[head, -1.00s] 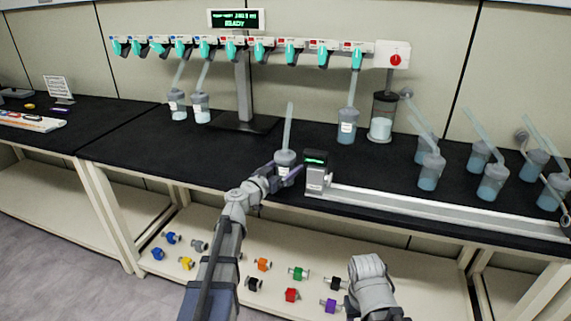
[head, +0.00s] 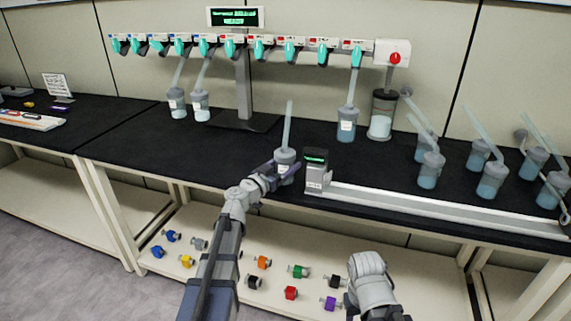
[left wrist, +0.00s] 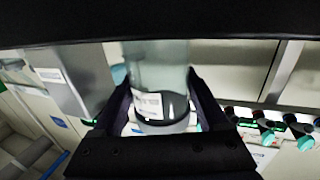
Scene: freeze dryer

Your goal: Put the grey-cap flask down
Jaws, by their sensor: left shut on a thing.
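My left gripper (head: 284,172) is shut on the grey-cap flask (head: 285,156), a clear flask with a grey cap and a long pale tube pointing up. The flask stands about upright near the front of the black bench (head: 240,165), just left of the small device with a green display (head: 316,172). In the left wrist view the flask (left wrist: 158,85) with its white label sits between the two dark fingers (left wrist: 160,115). Whether its base touches the bench is hidden by the gripper. The right arm shows low in the head view, but its fingers cannot be made out.
The freeze dryer's manifold (head: 240,45) with teal valves stands at the back; several flasks hang from it. A pump with a jar (head: 382,118) stands right of it. Several flasks (head: 490,178) stand on the right. A white rail (head: 440,210) runs along the front edge.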

